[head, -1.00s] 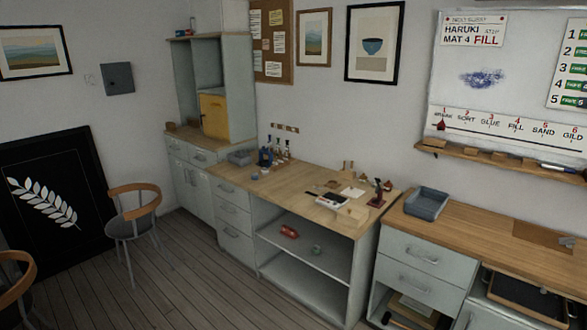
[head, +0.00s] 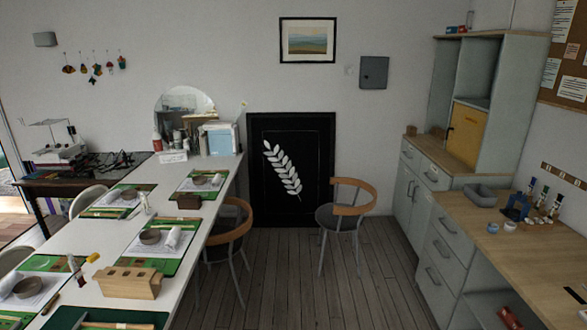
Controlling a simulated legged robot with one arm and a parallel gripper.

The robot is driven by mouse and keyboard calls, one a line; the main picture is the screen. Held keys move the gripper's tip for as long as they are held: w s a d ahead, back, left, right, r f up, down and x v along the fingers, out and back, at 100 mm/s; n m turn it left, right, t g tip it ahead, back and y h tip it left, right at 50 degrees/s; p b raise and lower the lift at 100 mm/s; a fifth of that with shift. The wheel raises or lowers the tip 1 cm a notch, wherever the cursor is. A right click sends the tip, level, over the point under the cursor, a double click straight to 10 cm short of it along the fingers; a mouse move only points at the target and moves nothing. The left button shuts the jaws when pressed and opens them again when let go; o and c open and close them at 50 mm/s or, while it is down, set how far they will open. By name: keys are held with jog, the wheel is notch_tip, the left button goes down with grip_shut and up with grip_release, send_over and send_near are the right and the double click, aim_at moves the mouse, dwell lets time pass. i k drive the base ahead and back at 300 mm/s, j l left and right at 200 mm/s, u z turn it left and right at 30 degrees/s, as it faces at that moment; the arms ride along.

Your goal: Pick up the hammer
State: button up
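I cannot clearly make out a hammer in the head view. On the long white table (head: 192,238) at left, a light wooden handle-like tool (head: 112,325) lies on a green mat at the bottom edge, partly cut off by the frame. A small tool with a yellow end (head: 92,258) is on the same table, near a bowl. Both are too small to name for sure. My gripper is not in view.
A wooden block with notches (head: 130,282) stands on the table. Chairs (head: 230,232) (head: 345,212) stand to its right. Wooden floor (head: 320,285) is free between the table and the grey cabinets (head: 440,240) at right. A black leaf panel (head: 290,170) leans at the back wall.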

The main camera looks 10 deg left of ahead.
aim_at(154, 218)
jog(key=i+u, duration=0.35)
jog(key=i, duration=0.55)
jog(key=i+l+u, duration=0.1)
jog(key=i+u, duration=0.2)
jog(key=i, duration=0.6)
jog(key=i+j+u, duration=0.2)
jog(key=i+u, duration=0.7)
jog(key=i+l+u, duration=0.15)
jog(key=i+u, duration=0.5)
jog(key=i, duration=0.55)
